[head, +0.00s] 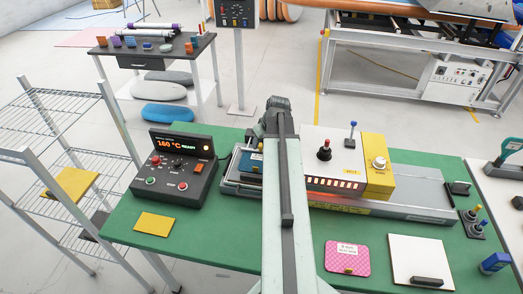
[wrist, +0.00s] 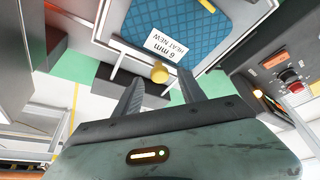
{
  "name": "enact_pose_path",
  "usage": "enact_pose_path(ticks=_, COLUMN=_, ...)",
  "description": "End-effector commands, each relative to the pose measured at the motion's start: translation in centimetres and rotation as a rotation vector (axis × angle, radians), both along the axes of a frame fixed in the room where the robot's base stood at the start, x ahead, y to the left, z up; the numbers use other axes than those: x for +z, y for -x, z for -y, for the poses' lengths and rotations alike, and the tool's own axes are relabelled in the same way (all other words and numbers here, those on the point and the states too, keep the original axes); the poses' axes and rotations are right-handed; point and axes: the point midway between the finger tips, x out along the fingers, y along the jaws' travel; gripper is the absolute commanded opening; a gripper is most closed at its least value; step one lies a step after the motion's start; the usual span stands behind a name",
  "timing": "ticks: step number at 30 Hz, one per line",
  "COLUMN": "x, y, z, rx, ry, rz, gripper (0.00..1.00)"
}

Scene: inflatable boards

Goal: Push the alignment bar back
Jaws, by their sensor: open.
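In the wrist view my gripper (wrist: 160,76) is open, its two dark fingers spread apart. A thin pale bar (wrist: 128,60) runs beside the knob, possibly the alignment bar, though I cannot be sure. Beyond it lies a blue quilted pad (wrist: 188,30) with a white label reading "6 mm HEAT NEW". In the head view the blue pad (head: 250,162) sits in a grey metal tray, partly hidden by my arm, and my fingers are hidden.
A black control box (head: 173,168) reading 160 °C READY stands left of the tray. A white and yellow heater unit (head: 345,155) stands to the right on a metal rail. A pink patterned pad (head: 347,257) and white board (head: 420,255) lie at the green bench's front.

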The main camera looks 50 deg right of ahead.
Motion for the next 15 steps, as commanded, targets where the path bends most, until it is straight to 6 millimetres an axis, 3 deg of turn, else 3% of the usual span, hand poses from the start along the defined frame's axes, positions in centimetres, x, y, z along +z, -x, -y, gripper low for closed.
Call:
enact_pose_path(ticks=2, x=-1.52, y=-0.45, z=0.15, rx=0.001, ry=0.000, rz=0.000, gripper=0.48)
enact_pose_path(ticks=10, x=-1.36, y=-0.56, z=0.13, rx=0.000, ry=0.000, rz=0.000, gripper=0.48)
enact_pose_path(ticks=11, x=-1.35, y=-0.56, z=0.13, rx=0.000, ry=0.000, rz=0.000, gripper=0.45)
enact_pose_path(ticks=15, x=-1.35, y=-0.56, z=0.14, rx=0.000, ry=0.000, rz=0.000, gripper=0.06)
